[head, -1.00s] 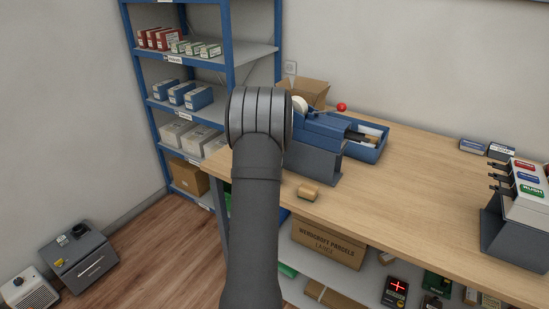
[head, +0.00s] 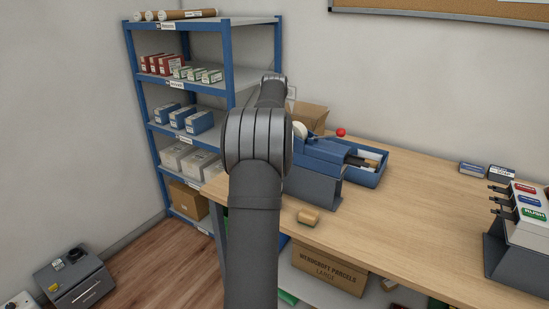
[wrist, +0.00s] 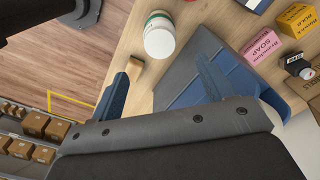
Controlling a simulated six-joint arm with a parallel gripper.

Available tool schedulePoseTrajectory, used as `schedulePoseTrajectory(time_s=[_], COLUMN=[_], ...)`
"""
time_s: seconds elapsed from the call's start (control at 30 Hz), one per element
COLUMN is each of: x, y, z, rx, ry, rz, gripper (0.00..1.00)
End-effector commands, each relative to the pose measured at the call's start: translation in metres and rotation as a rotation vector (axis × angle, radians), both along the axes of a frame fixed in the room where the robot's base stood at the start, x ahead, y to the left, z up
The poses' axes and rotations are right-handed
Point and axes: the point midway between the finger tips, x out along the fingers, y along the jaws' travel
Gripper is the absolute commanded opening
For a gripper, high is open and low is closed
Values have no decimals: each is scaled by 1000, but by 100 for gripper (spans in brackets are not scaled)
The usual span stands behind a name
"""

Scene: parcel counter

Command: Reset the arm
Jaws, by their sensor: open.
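In the head view my dark arm rises in the middle, and its upper part hides my gripper. In the wrist view my gripper (wrist: 168,62) is open, its two blue fingers well apart and nothing held between them. Beyond the fingers are the wooden counter, a white jar (wrist: 160,36), a small wooden block (wrist: 134,68) and a dark grey stand (wrist: 192,66). The gripper appears to hang above these things; how far above I cannot tell.
The blue shelf rack (head: 232,55) stands close behind my arm. A tape dispenser (head: 316,165), blue tray (head: 372,178) and open carton (head: 309,116) are on the counter (head: 420,215). A stamp rack (head: 515,245) stands at right. The counter's middle is clear.

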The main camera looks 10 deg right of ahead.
Motion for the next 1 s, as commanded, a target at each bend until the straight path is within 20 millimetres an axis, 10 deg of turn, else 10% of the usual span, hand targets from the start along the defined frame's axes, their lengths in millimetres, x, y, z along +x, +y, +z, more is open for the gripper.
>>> schedulePoseTrajectory(time_s=[0.43, 1.0], x=[0, 0], y=[0, 0], z=[-14, -123], rx=[1, 1], ry=[3, 3], rz=[0, 0], gripper=[74, 74])
